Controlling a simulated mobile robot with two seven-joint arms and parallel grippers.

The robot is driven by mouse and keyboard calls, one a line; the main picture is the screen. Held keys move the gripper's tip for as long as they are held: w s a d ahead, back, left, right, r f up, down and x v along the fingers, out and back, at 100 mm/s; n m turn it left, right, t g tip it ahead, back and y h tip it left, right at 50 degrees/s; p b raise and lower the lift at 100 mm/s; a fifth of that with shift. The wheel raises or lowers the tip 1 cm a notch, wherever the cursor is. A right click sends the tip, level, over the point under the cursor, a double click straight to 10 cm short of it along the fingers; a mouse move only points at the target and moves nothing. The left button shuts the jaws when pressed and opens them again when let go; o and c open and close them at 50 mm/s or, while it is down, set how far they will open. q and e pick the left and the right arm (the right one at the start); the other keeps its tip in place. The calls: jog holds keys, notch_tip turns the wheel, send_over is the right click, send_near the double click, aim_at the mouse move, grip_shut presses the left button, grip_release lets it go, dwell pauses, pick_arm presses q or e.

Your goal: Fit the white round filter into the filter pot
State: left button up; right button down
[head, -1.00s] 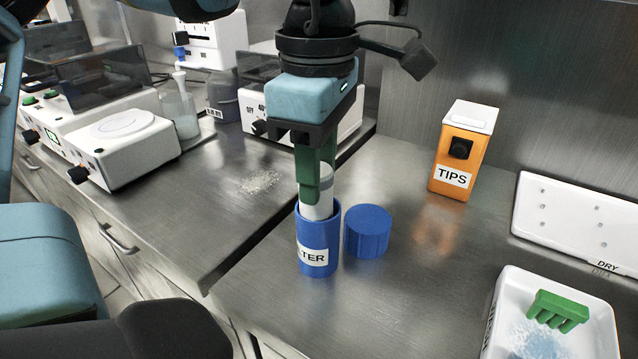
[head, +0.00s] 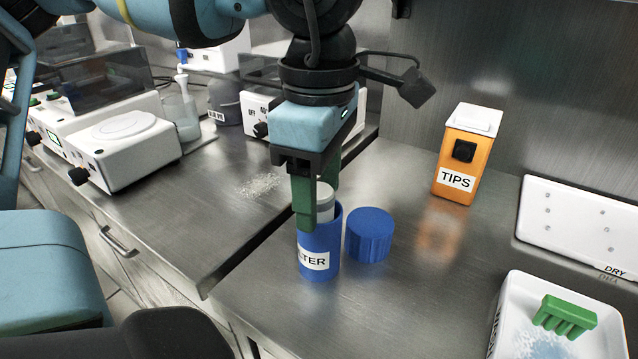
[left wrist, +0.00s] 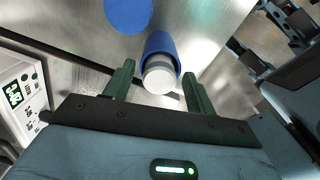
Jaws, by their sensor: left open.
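The white round filter (head: 325,203), a white cylinder with a grey band, stands in the mouth of the blue filter pot (head: 320,262), its upper part above the rim. The pot is upright on the bench with its label facing me. In the left wrist view the filter (left wrist: 158,76) shows end-on inside the pot's rim (left wrist: 163,42). My left gripper (head: 318,205) points down with green fingers open, one on either side of the filter; in the left wrist view there are gaps between fingers and filter. My right gripper is not in view.
A blue round lid (head: 369,235) lies just right of the pot. An orange tips box (head: 467,155), a white drying board (head: 580,225) and a white tray (head: 505,310) with a green rack stand further right. White instruments (head: 125,148) stand on the left bench.

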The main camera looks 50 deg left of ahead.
pick_arm(q)
jog(key=shift+r, duration=0.3)
notch_tip(320, 180, up, 12)
jog(key=p, duration=0.3)
jog(key=shift+f, duration=0.15)
dwell(0.3)
